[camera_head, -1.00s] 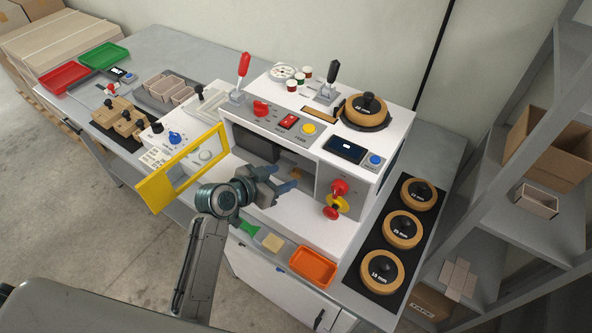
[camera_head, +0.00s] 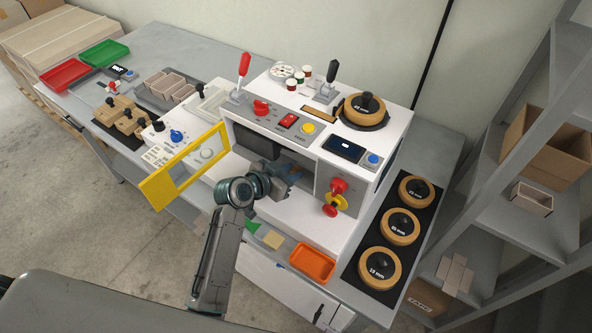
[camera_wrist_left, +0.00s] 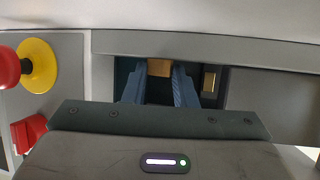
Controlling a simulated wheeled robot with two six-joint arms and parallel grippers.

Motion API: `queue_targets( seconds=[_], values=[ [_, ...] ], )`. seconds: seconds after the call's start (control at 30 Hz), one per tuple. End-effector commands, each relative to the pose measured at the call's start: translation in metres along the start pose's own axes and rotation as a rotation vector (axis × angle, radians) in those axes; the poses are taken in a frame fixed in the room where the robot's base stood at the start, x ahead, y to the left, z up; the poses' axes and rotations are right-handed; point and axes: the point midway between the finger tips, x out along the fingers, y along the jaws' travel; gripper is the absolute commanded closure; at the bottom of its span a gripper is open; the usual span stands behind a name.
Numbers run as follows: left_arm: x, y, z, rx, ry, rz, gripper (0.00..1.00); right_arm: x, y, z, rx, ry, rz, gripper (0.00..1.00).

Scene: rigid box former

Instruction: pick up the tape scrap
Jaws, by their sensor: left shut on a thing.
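My left gripper (camera_head: 294,173) reaches into the dark front opening of the white machine (camera_head: 285,208). In the left wrist view its two blue fingers are shut on a small tan piece, the tape scrap (camera_wrist_left: 160,67), which sits between the fingertips. In the head view the scrap is hidden by the gripper and the opening's shade. My right gripper is in neither view.
The yellow-framed door (camera_head: 185,168) stands open left of the opening. A red emergency knob on a yellow base (camera_head: 335,197) juts out on the right. A brass-coloured part (camera_wrist_left: 210,80) lies beside the fingers. An orange tray (camera_head: 312,263) sits below.

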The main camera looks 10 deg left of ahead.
Motion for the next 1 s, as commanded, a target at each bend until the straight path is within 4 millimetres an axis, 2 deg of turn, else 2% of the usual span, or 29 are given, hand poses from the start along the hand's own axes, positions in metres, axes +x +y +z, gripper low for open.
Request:
queue_targets(
  seconds=[0.33, 0.57, 0.6, 0.7, 1.0],
  values=[
    [-0.002, 0.0, -0.004, 0.002, 0.0, 0.0, 0.96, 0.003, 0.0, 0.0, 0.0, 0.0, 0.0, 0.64],
    [-0.012, 0.0, -0.027, 0.004, 0.005, -0.002, 0.96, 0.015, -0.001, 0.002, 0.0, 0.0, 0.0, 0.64],
    [-0.016, -0.001, -0.032, 0.004, 0.005, -0.002, 0.96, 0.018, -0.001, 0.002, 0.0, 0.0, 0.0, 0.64],
    [-0.036, -0.009, -0.018, 0.006, -0.005, -0.003, 0.96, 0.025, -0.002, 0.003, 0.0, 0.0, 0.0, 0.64],
    [-0.092, -0.031, 0.002, 0.009, -0.006, -0.003, 0.96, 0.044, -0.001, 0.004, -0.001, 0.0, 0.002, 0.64]
  ],
)
